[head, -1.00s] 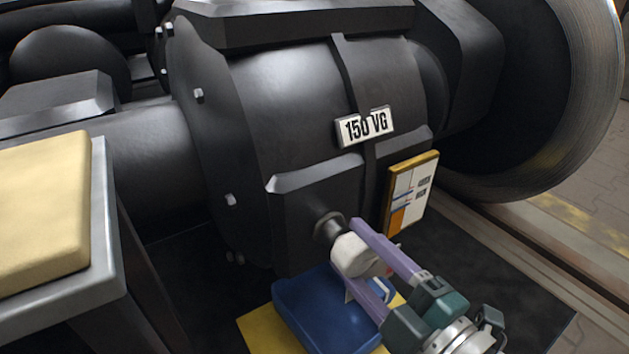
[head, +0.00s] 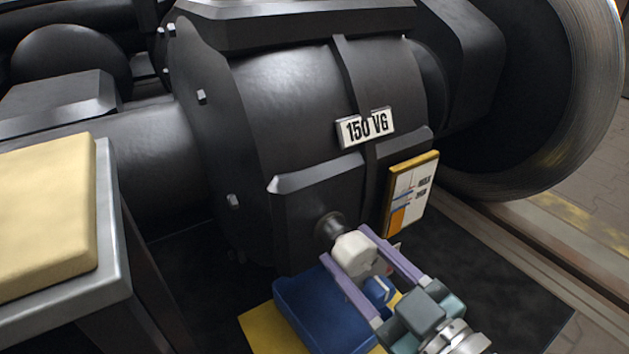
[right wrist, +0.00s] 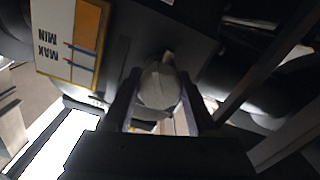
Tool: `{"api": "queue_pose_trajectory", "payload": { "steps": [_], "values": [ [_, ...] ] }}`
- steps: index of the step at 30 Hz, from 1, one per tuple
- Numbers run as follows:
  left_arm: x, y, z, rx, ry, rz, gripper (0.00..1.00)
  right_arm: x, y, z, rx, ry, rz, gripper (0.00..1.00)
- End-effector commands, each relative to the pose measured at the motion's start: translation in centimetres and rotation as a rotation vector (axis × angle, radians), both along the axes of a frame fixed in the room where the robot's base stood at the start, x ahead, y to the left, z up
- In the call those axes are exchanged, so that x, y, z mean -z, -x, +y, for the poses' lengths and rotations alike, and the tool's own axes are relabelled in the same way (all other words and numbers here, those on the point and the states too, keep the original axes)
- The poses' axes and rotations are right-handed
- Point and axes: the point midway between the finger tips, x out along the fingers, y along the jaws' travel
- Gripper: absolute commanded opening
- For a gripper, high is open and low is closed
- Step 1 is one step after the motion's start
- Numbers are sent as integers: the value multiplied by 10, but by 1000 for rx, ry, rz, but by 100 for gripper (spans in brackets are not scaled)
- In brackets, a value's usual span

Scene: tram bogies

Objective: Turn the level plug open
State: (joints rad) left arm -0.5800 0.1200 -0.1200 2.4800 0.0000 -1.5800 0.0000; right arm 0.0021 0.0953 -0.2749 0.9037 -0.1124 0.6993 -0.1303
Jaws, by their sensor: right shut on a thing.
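The level plug (head: 356,252) is a pale, cream knob on a dark round neck (head: 329,226) at the lower front of the black gear housing (head: 310,205). My right gripper (head: 346,245) is shut on the plug, with one purple finger on each side of it. The plug also shows between the dark fingers in the right wrist view (right wrist: 160,86). The plug still sits against the neck; its thread is hidden. My left gripper is not in view.
A MIN/MAX level card (head: 411,193) is right of the plug. A blue object (head: 308,312) lies on a yellow sheet (head: 262,328) below. A grey stand (head: 108,235) with a tan pad (head: 45,210) is at left. A large wheel (head: 590,110) is at right.

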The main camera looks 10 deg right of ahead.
Motion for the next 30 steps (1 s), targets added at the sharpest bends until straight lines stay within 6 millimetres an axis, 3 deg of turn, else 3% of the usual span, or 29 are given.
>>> {"api": "queue_pose_trajectory", "payload": {
  "steps": [22, 23, 30],
  "values": [
    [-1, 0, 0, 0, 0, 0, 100, -3, -1, 1, 0, -90, 24, 2],
    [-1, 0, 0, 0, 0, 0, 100, -3, -1, 1, 0, -90, 24, 59],
    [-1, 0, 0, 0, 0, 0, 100, -2, 0, 1, 0, -89, 27, 86]
  ]
}}
